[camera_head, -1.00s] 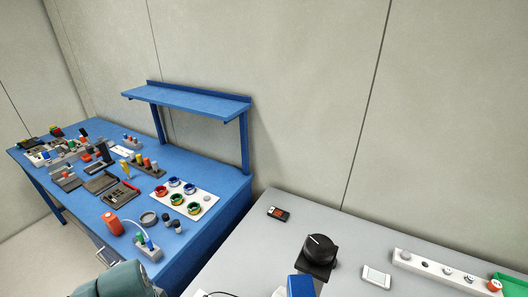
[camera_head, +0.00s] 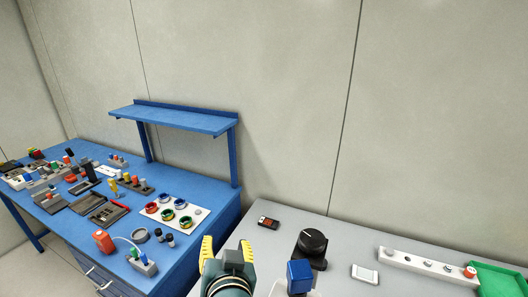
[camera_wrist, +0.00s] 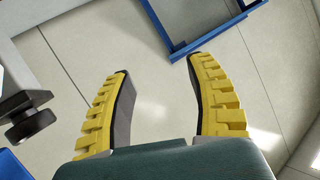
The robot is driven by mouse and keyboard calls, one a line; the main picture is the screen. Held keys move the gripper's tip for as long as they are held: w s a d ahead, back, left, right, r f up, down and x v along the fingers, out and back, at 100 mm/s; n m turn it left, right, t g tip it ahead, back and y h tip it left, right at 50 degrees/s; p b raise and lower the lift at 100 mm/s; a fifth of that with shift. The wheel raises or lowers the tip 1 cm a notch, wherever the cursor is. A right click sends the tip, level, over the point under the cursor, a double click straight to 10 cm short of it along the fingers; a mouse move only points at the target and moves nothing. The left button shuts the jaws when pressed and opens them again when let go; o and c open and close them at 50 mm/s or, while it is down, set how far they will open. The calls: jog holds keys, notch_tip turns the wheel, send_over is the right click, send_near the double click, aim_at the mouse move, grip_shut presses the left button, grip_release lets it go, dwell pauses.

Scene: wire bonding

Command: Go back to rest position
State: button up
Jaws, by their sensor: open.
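My gripper (camera_head: 228,250) is at the bottom middle of the head view, with its yellow fingers apart and nothing between them. It is in front of the gap between the blue workbench (camera_head: 222,215) and the grey table (camera_head: 335,222). In the wrist view my gripper (camera_wrist: 158,80) is open and empty, its two yellow, dark-lined fingers spread. Behind them I see the pale floor or wall panels.
A black knob-topped device (camera_head: 312,243) and a blue block (camera_head: 299,275) stand close right of my gripper on the grey table. A blue shelf (camera_head: 185,117) rises over the bench. Wire spools, an orange container (camera_head: 103,241) and tools crowd the bench.

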jog(key=s+d+r+t+h, duration=0.2)
jog(key=s+d+r+t, duration=0.2)
jog(key=s+d+r, duration=0.4)
jog(key=s+d+r+t+h, duration=0.2)
jog(key=s+d+r+t, duration=0.4)
jog(key=r, duration=0.5)
notch_tip(320, 180, up, 22)
jog(key=s+g+p, duration=0.1)
jog(key=p, duration=2.1)
jog(key=shift+d+r+n+p, duration=0.15)
jog(key=shift+d+n+p, duration=0.15)
